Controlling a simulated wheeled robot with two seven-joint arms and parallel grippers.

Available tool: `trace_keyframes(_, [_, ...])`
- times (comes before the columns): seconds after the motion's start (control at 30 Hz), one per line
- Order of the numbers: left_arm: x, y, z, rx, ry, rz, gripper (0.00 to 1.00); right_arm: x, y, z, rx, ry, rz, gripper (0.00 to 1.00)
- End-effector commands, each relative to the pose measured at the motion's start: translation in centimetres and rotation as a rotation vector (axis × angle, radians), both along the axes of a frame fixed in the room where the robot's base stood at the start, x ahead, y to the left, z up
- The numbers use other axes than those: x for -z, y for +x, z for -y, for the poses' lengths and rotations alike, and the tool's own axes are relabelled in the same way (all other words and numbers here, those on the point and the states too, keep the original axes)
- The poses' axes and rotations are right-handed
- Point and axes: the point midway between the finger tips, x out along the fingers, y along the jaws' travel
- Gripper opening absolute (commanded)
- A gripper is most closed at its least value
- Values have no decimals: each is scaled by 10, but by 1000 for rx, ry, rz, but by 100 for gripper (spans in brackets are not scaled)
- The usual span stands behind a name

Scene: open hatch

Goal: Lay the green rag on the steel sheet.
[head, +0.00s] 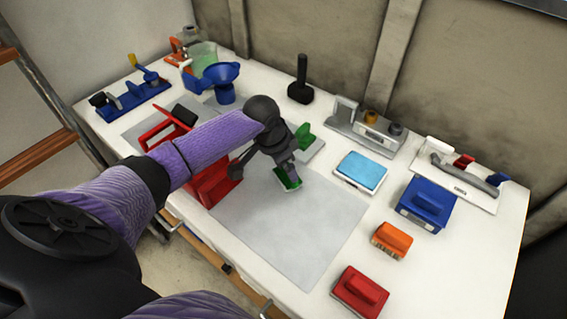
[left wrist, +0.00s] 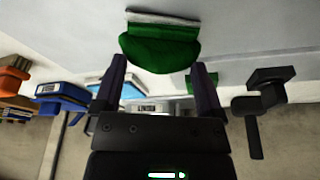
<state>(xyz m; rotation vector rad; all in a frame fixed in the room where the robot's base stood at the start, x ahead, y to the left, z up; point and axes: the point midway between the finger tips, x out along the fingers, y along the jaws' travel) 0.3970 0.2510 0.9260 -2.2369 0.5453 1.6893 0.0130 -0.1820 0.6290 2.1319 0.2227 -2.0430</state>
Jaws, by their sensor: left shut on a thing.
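The grey steel sheet (head: 290,235) lies flat on the white bench top, in the middle of the head view. My left gripper (head: 287,168) points down over the sheet's far part and is shut on a green thing (head: 289,182), which I take to be the green rag. In the left wrist view the green rag (left wrist: 160,50) hangs between and beyond the fingers of the left gripper (left wrist: 160,85), with a pale strip along its far edge. Whether it touches the sheet cannot be told. My right gripper is not in view.
Close behind stands another green piece (head: 303,135) by a pale block. A red open box (head: 213,182) is left of the sheet. To the right are a light-blue-topped box (head: 361,171), an orange brush (head: 392,240) and a red block (head: 360,291). The sheet's front part is clear.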

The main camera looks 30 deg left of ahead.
Motion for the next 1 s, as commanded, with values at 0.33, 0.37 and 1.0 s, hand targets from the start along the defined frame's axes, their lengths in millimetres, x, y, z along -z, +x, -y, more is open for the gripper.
trace_keyframes(0.33, [4,0,0,-1,1,0,94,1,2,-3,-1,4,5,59])
trace_keyframes(0.37, [4,0,0,-1,1,0,100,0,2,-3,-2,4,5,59])
trace_keyframes(1.0, [-94,-22,-13,1,3,3,100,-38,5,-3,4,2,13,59])
